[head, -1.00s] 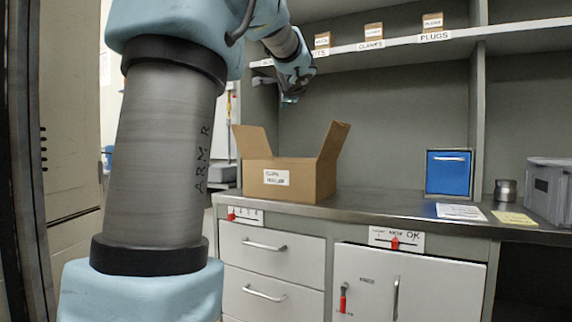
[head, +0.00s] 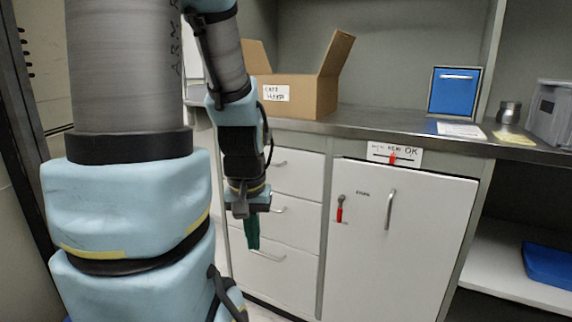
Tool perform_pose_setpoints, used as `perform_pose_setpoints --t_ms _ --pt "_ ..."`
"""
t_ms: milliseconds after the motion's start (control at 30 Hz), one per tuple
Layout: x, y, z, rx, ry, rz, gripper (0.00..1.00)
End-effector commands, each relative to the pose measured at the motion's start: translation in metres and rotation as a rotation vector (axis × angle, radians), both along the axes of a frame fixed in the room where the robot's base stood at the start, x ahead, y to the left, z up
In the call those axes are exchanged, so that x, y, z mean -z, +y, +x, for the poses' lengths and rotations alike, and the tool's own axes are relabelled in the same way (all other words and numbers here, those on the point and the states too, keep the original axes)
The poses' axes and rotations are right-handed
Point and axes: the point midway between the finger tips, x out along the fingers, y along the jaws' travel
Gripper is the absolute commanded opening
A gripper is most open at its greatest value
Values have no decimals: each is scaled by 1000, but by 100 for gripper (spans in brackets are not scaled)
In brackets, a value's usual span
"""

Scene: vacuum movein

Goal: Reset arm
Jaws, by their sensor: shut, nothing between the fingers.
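My arm fills the left side of the head view, with its grey upper link and pale blue joints close to the camera. The forearm hangs down left of centre. My gripper (head: 251,235) is at its lower end, pointing down in front of the white drawers (head: 295,218). Its green fingers are together, with nothing seen between them. It is below the counter's height and left of the cabinet door.
An open cardboard box (head: 300,94) stands on the metal counter (head: 380,121), partly behind my arm. A blue bin (head: 454,92), a metal cup (head: 509,112) and a grey crate (head: 556,110) are on the right. A white cabinet door (head: 400,240) is below. A blue tray (head: 550,264) lies on a low shelf.

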Motion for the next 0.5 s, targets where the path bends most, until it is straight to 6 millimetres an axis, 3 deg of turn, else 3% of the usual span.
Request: perform_pose_setpoints --t_ms 33,267,500 --pt "-19 0 1 2 -3 0 0" --pt "-67 0 2 8 -5 3 0" --pt "-138 0 3 10 -5 3 0"
